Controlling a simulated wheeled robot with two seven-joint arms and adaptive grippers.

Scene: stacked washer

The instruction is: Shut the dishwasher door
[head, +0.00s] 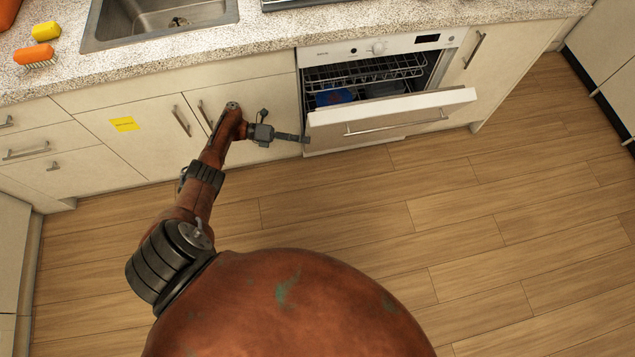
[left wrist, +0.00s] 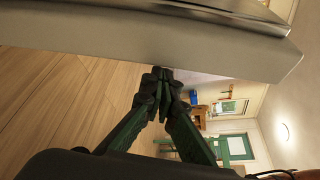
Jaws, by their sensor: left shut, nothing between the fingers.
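The dishwasher (head: 405,44) is built in under the counter. Its door (head: 392,112) is partly open, tilted outward from the top, with a long bar handle across its front. Racks with a blue item (head: 334,97) show inside through the gap. My left gripper (head: 306,139) is shut and empty at the left edge of the door, low on its outer side. I cannot tell whether it touches the door. In the left wrist view, the closed fingertips (left wrist: 163,75) are close to the door's pale edge (left wrist: 150,47). My right gripper is not in view.
The granite counter (head: 270,35) runs above, with a sink (head: 160,20) at the left and a yellow item (head: 46,31) beside it. Closed cabinets flank the dishwasher; one bears a yellow note (head: 125,124). The wood floor (head: 480,220) in front is clear.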

